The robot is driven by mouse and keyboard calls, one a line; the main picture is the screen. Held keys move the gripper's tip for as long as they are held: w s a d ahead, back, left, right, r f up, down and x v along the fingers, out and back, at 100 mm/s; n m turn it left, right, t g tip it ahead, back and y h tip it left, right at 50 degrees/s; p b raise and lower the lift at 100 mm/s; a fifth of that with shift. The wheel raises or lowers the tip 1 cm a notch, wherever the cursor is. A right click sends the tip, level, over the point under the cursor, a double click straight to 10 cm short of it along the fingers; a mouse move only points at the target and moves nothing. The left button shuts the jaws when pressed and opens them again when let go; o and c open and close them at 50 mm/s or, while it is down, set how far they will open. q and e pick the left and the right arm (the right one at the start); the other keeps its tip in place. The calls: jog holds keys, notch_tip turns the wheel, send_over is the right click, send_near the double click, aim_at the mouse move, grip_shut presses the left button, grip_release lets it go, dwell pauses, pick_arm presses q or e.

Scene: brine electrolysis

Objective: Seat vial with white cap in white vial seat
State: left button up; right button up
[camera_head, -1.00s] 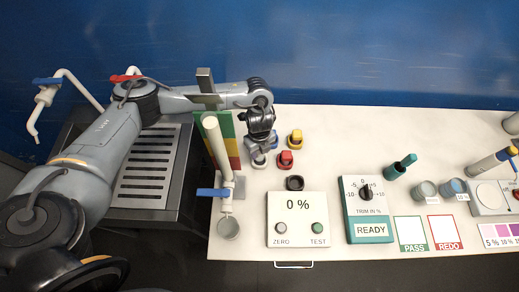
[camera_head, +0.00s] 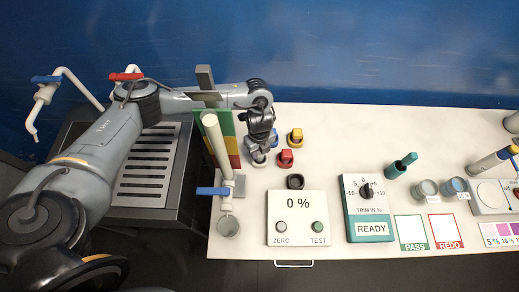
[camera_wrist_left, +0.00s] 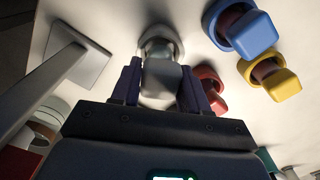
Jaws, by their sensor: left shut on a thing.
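My left gripper (camera_head: 259,148) points down near the left end of the white table. In the left wrist view my left gripper (camera_wrist_left: 160,88) is shut on the vial with the white cap (camera_wrist_left: 161,80), its fingers on either side of the cap. The white vial seat (camera_wrist_left: 176,45) is a pale ring around or just beyond the vial's lower end. In the head view the white seat (camera_head: 258,163) shows below the gripper, and the vial is mostly hidden. I cannot tell whether the vial rests fully in it. My right gripper is not in view.
Close by stand a red-capped vial (camera_head: 285,157), a yellow-capped vial (camera_head: 295,136) and a blue-capped vial (camera_wrist_left: 252,32) in seats. A white burette-like column (camera_head: 215,140) with a blue tap stands left of the gripper. A 0 % meter (camera_head: 297,226) lies in front.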

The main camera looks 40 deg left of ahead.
pick_arm(q)
jog(key=shift+f, duration=1.2)
dwell(3.2)
jog(key=o, duration=1.1)
jog(key=shift+o, duration=0.2)
jog(key=shift+r+p, duration=0.1)
jog(key=shift+p, duration=0.2)
